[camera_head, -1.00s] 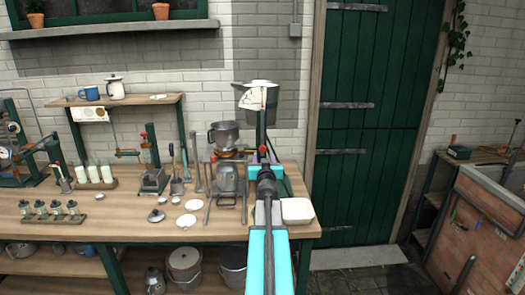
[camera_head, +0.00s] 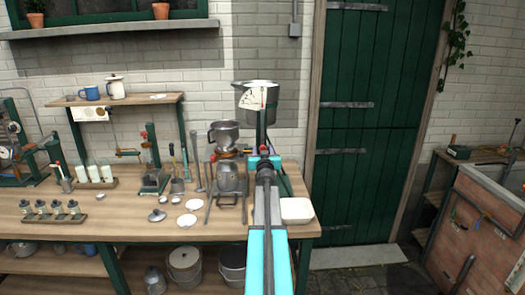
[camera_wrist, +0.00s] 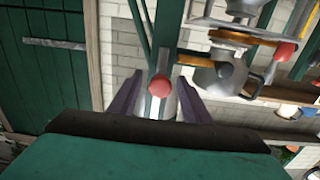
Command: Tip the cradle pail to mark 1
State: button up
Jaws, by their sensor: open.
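The cradle pail (camera_head: 241,92) is a grey metal pail high on a dark green post at the right end of the bench. A pale dial plate (camera_head: 257,98) with markings covers part of its front; I cannot read the marks. A red knob (camera_wrist: 162,86) shows in the wrist view between the purple fingers of my gripper (camera_wrist: 158,104), with a pale metal part behind it. My gripper is open around the knob's line, and no contact shows. In the head view my gripper (camera_head: 265,156) is below the pail, and my arm hides the lower post.
A metal pot-topped separator (camera_head: 229,176) stands close left of my gripper. A white tray (camera_head: 297,210) lies to the right at the bench edge. Small lids and tools lie further left. A green door (camera_head: 365,130) stands behind on the right.

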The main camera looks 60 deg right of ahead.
jog(key=shift+w+d, duration=0.1)
jog(key=shift+d, duration=0.1)
grip_shut()
dwell(0.3)
